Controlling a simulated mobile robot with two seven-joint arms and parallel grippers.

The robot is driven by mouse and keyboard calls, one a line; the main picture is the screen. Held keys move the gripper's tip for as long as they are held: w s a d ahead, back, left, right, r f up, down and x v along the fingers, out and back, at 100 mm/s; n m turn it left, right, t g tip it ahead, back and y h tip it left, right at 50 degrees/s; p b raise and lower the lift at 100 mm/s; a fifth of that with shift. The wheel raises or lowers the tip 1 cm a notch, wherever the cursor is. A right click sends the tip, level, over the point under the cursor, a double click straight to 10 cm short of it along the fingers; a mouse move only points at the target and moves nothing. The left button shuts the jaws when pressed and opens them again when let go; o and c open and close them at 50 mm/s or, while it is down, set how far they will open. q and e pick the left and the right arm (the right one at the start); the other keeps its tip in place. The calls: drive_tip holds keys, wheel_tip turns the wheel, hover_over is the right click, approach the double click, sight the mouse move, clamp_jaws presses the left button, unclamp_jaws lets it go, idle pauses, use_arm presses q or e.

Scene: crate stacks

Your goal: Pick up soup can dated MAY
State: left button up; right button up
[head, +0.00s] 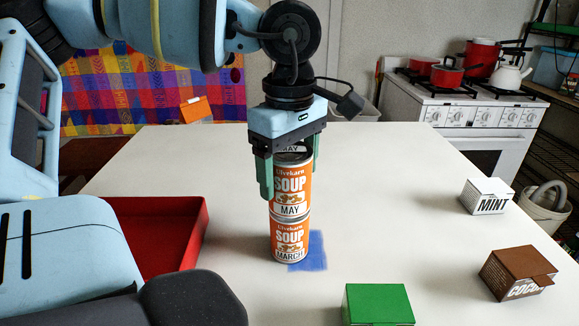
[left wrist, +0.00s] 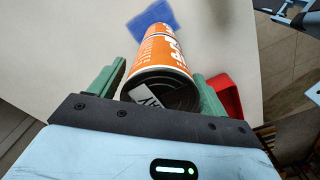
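The soup can dated MAY (head: 290,185), orange and white, stands upright on the soup can dated MARCH (head: 290,240). My left gripper (head: 290,185) points down over the stack, its green fingers on either side of the MAY can. In the left wrist view the MAY can's top (left wrist: 160,90) lies between the fingers. A narrow gap shows beside the left-hand finger, so the gripper looks open. Contact on the other side is hard to tell. The MARCH can is mostly hidden there. My right gripper is not in view.
A blue patch (head: 313,252) lies by the stack's foot. A red tray (head: 192,238) is at left. A green box (head: 378,304), a brown COCOA box (head: 514,272) and a white MINT box (head: 486,196) stand on the white table (head: 400,200). The table behind the stack is clear.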

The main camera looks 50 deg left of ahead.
use_arm(q)
drive_tip(key=c, duration=1)
drive_tip(key=shift+c, duration=0.2)
drive_tip(key=shift+r, duration=0.2)
wheel_tip(320, 180, up, 18)
drive_tip(key=shift+f+p, duration=0.15)
drive_tip(key=shift+p, duration=0.25)
